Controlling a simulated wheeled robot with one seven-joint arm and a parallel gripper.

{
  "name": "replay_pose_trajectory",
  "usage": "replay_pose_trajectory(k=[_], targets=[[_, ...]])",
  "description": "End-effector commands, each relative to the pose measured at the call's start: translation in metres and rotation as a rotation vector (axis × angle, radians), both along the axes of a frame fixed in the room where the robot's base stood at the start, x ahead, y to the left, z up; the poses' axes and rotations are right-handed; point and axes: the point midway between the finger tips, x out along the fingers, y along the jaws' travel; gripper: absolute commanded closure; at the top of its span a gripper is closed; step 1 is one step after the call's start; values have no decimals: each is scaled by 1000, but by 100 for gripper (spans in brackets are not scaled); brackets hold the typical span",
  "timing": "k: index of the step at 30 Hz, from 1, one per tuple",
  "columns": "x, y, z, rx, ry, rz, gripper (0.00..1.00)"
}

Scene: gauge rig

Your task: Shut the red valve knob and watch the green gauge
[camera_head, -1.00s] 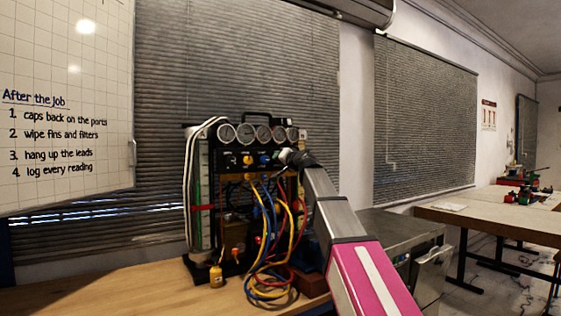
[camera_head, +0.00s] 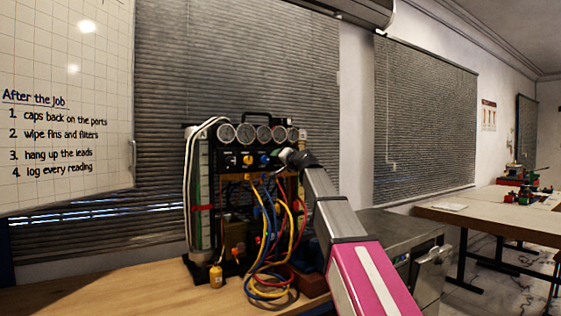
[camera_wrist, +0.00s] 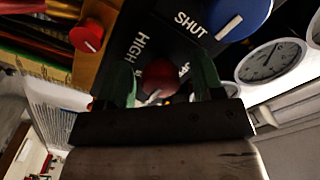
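The gauge rig (camera_head: 212,172) stands on the wooden bench, with a row of round white-faced gauges (camera_head: 245,133) along its top. My gripper (camera_wrist: 163,82) is at the right end of the knob row; the arm hides this in the head view. In the wrist view, a red knob (camera_wrist: 160,77) with a pale pointer mark sits between the two green fingers, by the word HIGH. Slim gaps show between knob and fingers, so the gripper looks open around it. One gauge (camera_wrist: 270,62) shows at right; its needle is too small to read, and no green marking shows.
A large blue knob (camera_wrist: 238,16) marked SHUT and a second red knob (camera_wrist: 87,36) are close to the fingers. Yellow, blue and red hoses (camera_head: 268,230) hang below the panel. A small yellow bottle (camera_head: 216,277) stands at the rig's foot. The bench's left part is clear.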

Motion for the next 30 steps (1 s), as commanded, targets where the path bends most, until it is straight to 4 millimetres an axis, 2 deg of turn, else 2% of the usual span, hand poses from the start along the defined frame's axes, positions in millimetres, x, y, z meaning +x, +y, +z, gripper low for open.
replay_pose_trajectory(k=[6, 11, 24, 30], targets=[[-1, -1, 0, 0, -1, -1, 39], [-10, -6, 0, 0, -1, -1, 39], [-73, -48, -1, 0, -1, -1, 39], [-89, -60, -1, 0, -1, -1, 39]])
